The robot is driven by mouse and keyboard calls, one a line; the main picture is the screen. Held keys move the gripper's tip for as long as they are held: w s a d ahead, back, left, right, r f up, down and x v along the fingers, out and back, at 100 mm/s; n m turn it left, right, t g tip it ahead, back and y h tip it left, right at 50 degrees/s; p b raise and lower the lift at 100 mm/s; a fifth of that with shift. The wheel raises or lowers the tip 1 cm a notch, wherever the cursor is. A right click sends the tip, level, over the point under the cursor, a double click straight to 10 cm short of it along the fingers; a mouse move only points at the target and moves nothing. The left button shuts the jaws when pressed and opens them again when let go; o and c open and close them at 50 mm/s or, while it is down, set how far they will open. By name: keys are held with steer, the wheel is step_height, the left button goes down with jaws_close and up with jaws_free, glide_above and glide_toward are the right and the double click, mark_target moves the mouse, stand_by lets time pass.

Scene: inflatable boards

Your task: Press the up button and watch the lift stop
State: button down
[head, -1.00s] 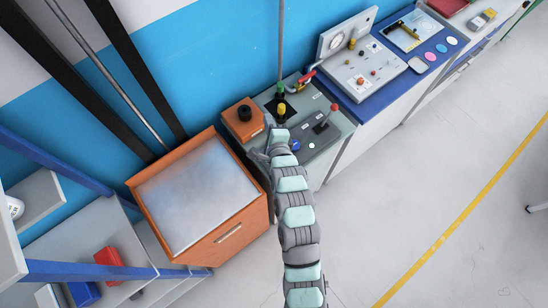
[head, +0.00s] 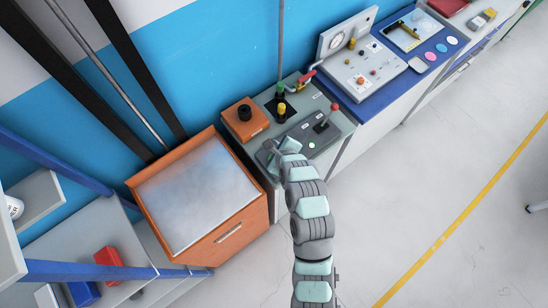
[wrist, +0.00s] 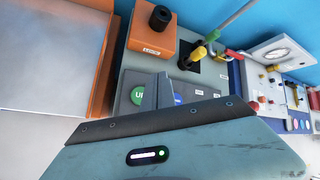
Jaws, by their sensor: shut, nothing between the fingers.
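A dark grey control panel (head: 301,134) lies on the grey bench, with a red-knobbed lever (head: 334,107) and a small pale round button (head: 312,145). In the wrist view a green round button (wrist: 137,96) shows letters starting with "U", partly cut off by my gripper's body. A blue round button (wrist: 178,98) is just right of it, also partly hidden. My gripper (head: 272,148) is shut and empty, low over the panel's left end. I cannot tell whether its tips touch a button. No lift can be made out.
An orange box with a black knob (head: 245,113) stands behind the panel. A yellow-topped handle (head: 282,108) rises beside it. An orange cabinet (head: 228,240) is left, and a blue-topped bench (head: 372,104) is right. The floor in front is clear.

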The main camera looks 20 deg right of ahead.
step_height(320, 180, down, 7)
steer(key=b, duration=0.5)
steer(key=shift+r+b, duration=0.2)
steer(key=shift+b, duration=0.1)
steer(key=shift+f, duration=1.05)
steer(key=shift+f, duration=0.1)
stand_by(0.6)
steer(key=shift+f, duration=0.3)
